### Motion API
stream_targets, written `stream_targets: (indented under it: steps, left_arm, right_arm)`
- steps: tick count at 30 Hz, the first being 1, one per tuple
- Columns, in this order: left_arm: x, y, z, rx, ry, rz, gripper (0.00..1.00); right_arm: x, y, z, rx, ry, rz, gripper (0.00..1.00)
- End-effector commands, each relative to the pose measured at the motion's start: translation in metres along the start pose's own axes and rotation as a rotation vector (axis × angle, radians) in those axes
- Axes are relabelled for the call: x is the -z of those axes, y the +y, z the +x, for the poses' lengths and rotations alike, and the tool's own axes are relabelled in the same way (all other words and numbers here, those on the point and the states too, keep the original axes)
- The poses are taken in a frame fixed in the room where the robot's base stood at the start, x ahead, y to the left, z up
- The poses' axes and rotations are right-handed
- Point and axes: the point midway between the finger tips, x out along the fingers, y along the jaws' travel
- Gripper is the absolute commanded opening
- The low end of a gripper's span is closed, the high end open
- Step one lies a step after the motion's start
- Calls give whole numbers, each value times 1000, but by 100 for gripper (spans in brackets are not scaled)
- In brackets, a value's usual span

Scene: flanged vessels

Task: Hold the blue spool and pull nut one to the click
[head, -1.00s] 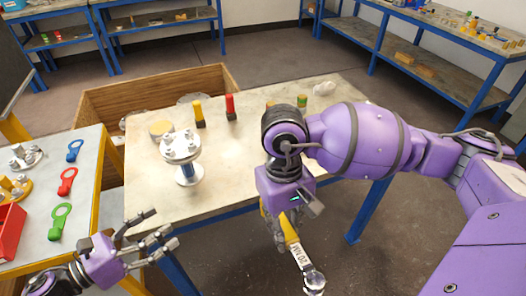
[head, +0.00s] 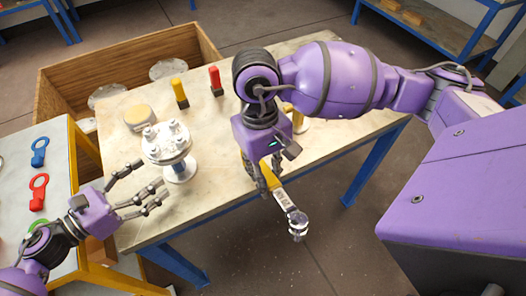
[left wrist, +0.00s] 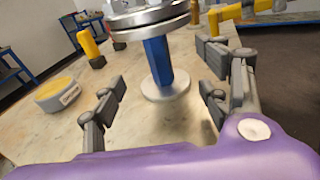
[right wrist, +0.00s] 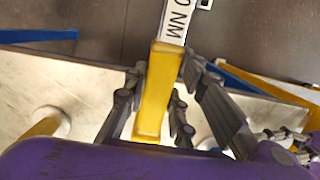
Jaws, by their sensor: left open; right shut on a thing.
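The blue spool (head: 178,165) stands upright on the table, with a bolted silver flange (head: 166,142) on top and a round pale base. Its blue column (left wrist: 158,60) is centred in the left wrist view. Several nuts sit on the flange; I cannot tell which is nut one. My left gripper (head: 150,180) is open beside the spool, its fingers pointing toward it and apart from it. My right gripper (head: 262,183) is shut on the yellow handle of a torque wrench (head: 284,199), also in the right wrist view (right wrist: 158,90). The wrench head hangs beyond the table's front edge.
A yellow-topped round tin (head: 139,117), a yellow-handled tool (head: 180,92) and a red-handled tool (head: 215,80) stand behind the spool. A wooden crate (head: 60,85) is behind the table. A side table at left bears coloured ring tags (head: 39,190). The table's front left is clear.

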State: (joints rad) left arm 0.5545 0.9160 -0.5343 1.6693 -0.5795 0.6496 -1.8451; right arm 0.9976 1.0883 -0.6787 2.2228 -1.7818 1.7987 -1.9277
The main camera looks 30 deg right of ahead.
Motion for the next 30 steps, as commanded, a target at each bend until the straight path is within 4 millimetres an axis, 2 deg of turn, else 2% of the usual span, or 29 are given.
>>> stream_targets:
  steps: [7, 15, 21, 30]
  left_arm:
    - [-2, 0, 36, 1, -2, 3, 69]
    - [0, 0, 65, 1, -2, 1, 69]
    - [0, 0, 74, 0, 0, 1, 69]
    - [-1, 0, 75, 0, 0, 1, 69]
  right_arm:
    - [1, 0, -6, 1, 9, 0, 0]
    - [1, 0, 4, 1, -2, 0, 0]
    - [1, 0, 6, 1, -4, 0, 0]
    - [1, 0, 5, 1, -4, 0, 0]
